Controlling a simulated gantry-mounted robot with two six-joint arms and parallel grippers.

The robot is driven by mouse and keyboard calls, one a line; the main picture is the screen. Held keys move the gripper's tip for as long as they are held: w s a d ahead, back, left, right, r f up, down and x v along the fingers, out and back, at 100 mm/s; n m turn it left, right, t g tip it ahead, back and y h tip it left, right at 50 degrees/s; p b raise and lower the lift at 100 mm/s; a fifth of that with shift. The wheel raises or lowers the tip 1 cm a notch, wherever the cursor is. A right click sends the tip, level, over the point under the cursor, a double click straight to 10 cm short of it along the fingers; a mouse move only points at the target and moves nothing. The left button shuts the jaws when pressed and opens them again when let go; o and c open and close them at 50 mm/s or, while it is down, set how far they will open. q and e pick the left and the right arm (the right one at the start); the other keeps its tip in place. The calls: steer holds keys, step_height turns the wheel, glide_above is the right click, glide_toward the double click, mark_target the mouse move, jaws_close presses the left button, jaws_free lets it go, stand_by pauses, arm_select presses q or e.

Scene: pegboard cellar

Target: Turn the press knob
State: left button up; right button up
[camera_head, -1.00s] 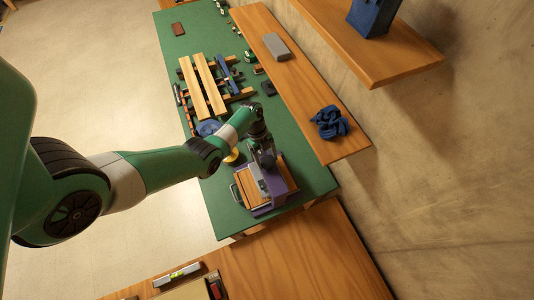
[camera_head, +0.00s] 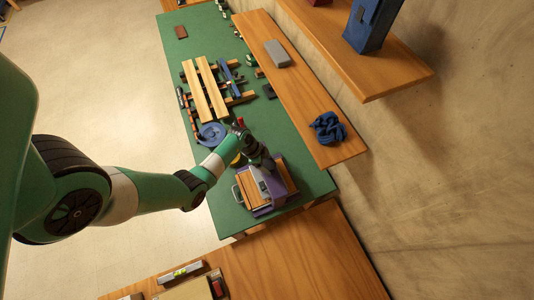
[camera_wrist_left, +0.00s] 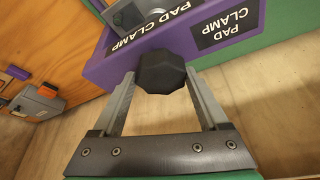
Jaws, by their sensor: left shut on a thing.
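The purple press (camera_head: 276,188) with a wooden face stands on the green bench top at its near end. In the left wrist view the press (camera_wrist_left: 185,45) carries "PAD CLAMP" labels. A black faceted knob (camera_wrist_left: 161,73) sticks out from its edge. My left gripper (camera_head: 268,163) is at the press; in the left wrist view its two fingers (camera_wrist_left: 160,82) stand on either side of the knob and are shut on it. In the head view the gripper and arm hide the knob. My right gripper is not in view.
The green bench (camera_head: 222,212) holds wooden slats (camera_head: 211,90), a blue round object (camera_head: 211,134) and small tools. A wooden shelf (camera_head: 300,95) with a blue cloth (camera_head: 328,128) runs along the wall side. A wooden table (camera_head: 290,265) is nearest.

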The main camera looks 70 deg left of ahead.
arm_select(q)
steer(key=shift+d+n+y, duration=0.1)
steer(key=shift+n+y, duration=0.5)
steer(key=shift+n, duration=1)
steer(key=o, duration=1.3)
steer(key=shift+c, duration=0.2)
steer(key=v, duration=1.1)
steer(key=shift+s+r, duration=0.2)
steer(key=shift+r, duration=0.05)
